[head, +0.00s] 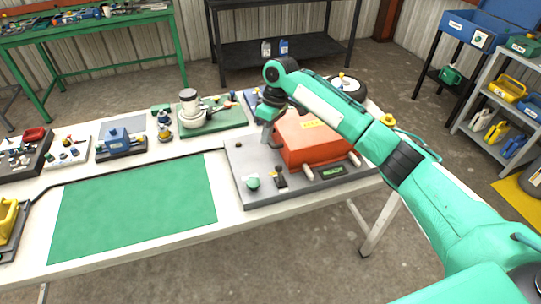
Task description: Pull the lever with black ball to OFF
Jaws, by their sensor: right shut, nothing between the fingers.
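A grey machine base (236,155) with an orange-red housing (325,140) stands on the white workbench. A green round knob (253,183) and a small dark upright control with a brownish top (280,177) sit at its front left. My right gripper (270,137) points down over the base, just left of the housing, behind these two controls. Its fingers are shut, with no object seen between them. I cannot clearly make out a lever with a black ball, or its OFF mark; the gripper and arm cover part of the machine. My left gripper is not in view.
A green mat (135,208) lies clear on the bench (130,260) at left. Behind it stand a blue device (120,142) and a green-based machine (212,120). A black wheel (348,86) stands behind my right arm. Shelves (500,115) are at far right.

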